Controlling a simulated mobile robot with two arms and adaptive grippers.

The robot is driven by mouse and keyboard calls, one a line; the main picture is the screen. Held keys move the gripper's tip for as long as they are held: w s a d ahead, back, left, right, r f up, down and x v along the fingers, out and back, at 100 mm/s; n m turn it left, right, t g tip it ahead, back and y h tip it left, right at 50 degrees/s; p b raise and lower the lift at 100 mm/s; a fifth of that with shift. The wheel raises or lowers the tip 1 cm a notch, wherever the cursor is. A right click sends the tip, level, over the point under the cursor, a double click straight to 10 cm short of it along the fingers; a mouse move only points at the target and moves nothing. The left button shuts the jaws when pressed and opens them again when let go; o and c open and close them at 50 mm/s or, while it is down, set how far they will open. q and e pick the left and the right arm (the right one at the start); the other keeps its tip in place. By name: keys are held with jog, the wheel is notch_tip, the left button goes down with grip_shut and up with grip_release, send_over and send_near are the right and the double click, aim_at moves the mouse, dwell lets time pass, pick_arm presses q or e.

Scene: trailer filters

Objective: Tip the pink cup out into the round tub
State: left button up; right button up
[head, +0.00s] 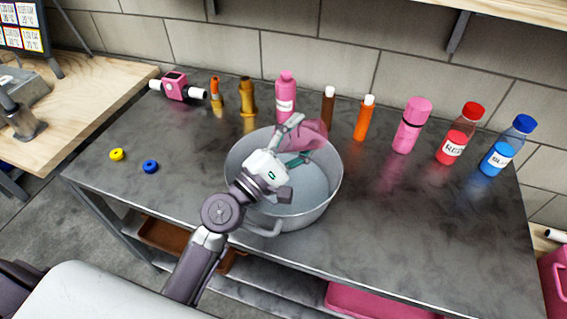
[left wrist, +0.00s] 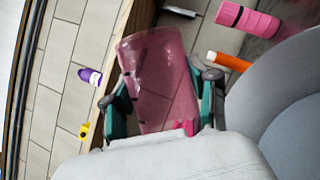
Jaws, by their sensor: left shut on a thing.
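The pink cup (head: 312,134) is see-through and sits in my left gripper (head: 297,145), above the back part of the round tub. In the left wrist view the cup (left wrist: 157,75) is between the two green-padded fingers (left wrist: 160,105), which are shut on it. The cup looks tilted in the head view; I see no clear contents in it. The round tub (head: 322,195) is a grey metal pot with a handle, standing mid-table. Its grey wall also shows at the right of the left wrist view (left wrist: 250,98). My right gripper is not in view.
Behind the tub stand a pink bottle (head: 286,95), a brown bottle (head: 327,108) and an orange bottle (head: 364,118). A pink flask (head: 412,126), a red bottle (head: 459,135) and a blue bottle (head: 507,147) stand right. The table's front right is clear.

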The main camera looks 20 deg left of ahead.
pick_arm(q)
jog(key=shift+w+a+r+n+t+y+b, duration=0.1)
jog(key=shift+a+n+t+y+b, duration=0.1)
jog(key=shift+n, duration=0.35)
jog(key=shift+a+r+n+t+y+b, duration=0.1)
jog(key=shift+a+n+t+y, duration=0.1)
jog(key=shift+n, duration=0.35)
dwell(1.0)
